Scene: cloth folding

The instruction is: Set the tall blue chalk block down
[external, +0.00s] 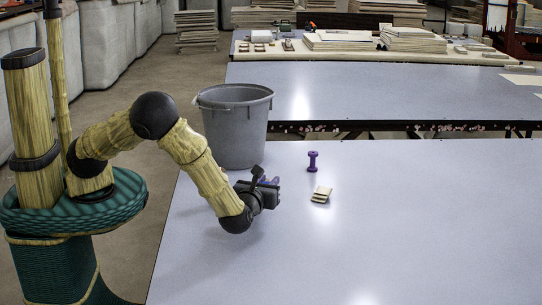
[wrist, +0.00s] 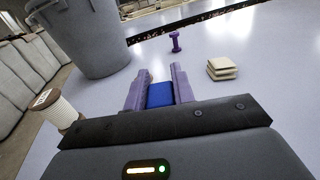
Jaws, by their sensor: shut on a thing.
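The blue chalk block (wrist: 160,95) is between the two purple fingers of my gripper (wrist: 158,88) in the wrist view. The fingers are shut on it. In the external view my gripper (external: 268,186) is low over the near left part of the pale table (external: 400,240). The block is mostly hidden there by the gripper body. I cannot tell whether its underside touches the table.
A purple spool-shaped piece (external: 312,161) stands ahead, and a small stack of cream cloth (external: 321,194) lies to the right. A grey bucket (external: 235,125) stands at the left. A spool of white cord (wrist: 55,108) is left of the gripper. The table's right side is clear.

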